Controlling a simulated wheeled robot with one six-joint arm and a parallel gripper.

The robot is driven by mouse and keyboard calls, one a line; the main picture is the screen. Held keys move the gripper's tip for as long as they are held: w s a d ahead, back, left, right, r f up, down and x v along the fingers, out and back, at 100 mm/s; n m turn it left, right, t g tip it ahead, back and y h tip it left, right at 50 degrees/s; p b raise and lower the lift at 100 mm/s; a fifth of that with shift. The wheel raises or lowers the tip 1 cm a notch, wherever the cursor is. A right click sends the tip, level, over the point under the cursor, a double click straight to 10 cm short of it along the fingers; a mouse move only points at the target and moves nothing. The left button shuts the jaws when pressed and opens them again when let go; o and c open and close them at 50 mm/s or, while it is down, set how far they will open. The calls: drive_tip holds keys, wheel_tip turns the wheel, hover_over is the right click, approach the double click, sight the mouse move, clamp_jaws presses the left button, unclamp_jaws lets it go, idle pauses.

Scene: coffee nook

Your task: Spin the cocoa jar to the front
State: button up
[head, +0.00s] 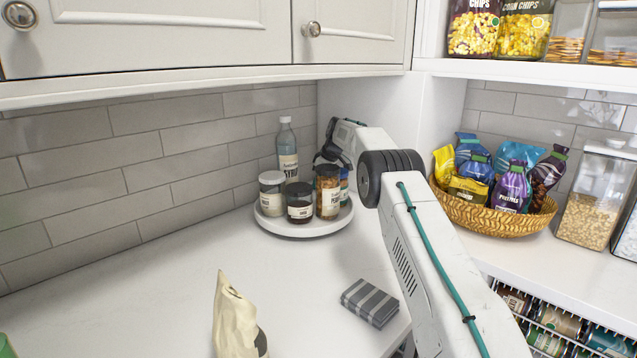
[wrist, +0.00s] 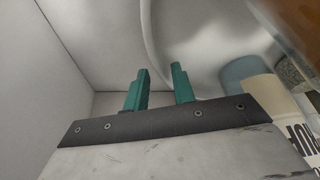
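A round white turntable (head: 292,230) stands in the counter corner. It bears a pale-filled jar (head: 271,196) at left, a dark-filled jar (head: 300,207) in front, an amber peanut jar (head: 327,196) at right and a tall syrup bottle (head: 287,150) behind. Another jar is partly hidden behind the peanut jar. I cannot read which jar is cocoa. My gripper reaches behind the turntable's right side, its fingertips hidden in the head view. In the wrist view my gripper (wrist: 161,82) has its teal fingers apart with nothing between them, close to the turntable's pale curved edge (wrist: 158,42).
In the wrist view a cream-labelled container (wrist: 280,105) is close at right. A wall panel is close at left. On the counter are a folded striped cloth (head: 370,302) and a cream bag (head: 236,315). A snack basket (head: 490,216) stands right of my arm. Cabinets hang above.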

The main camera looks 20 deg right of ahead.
drive_tip(key=v, duration=0.7)
drive_tip(key=shift+s+d+r, duration=0.1)
drive_tip(key=shift+s+r, duration=0.05)
drive_tip(key=shift+r, duration=0.15)
